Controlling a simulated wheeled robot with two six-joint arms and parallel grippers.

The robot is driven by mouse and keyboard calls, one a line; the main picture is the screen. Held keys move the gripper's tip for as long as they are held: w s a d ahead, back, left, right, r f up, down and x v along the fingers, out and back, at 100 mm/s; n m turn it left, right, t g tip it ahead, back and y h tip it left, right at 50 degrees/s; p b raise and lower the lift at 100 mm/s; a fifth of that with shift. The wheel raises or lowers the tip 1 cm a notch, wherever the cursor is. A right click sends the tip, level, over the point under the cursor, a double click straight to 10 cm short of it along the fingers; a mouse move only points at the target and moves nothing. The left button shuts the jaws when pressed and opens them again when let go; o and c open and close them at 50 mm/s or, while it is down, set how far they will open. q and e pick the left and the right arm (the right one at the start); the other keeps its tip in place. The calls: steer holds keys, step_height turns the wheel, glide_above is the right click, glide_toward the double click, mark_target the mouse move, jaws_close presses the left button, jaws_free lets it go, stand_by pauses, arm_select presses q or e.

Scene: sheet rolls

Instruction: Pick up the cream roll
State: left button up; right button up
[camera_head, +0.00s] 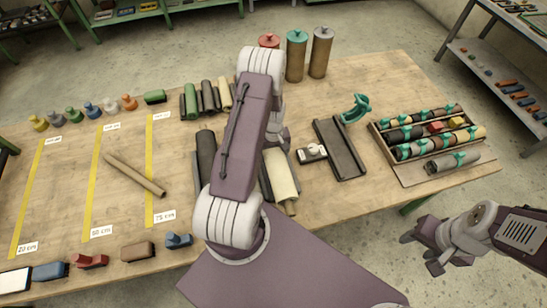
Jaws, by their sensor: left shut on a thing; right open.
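The cream roll (282,178) is at the middle of the wooden table, partly hidden behind my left arm. My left gripper (280,140) is at the roll's far end and is shut on it; the fingers are mostly hidden by the arm. I cannot tell whether the roll is clear of the table. My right gripper (424,252) is open and empty, off the table's front right edge.
A dark roll (206,155) lies left of my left arm. A dark tray (339,148), a teal dispenser (355,108) and a wooden rack (398,165) of rolls are to the right. Canisters (297,55) stand behind. A tan tube (135,174) lies among yellow strips at left.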

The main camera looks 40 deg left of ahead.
arm_select(q)
steer(key=s+d+r+b, duration=0.2)
steer(key=d+r, duration=0.6)
steer(key=d, duration=0.3)
steer(key=shift+s+d, duration=0.2)
steer(key=shift+s, duration=0.1)
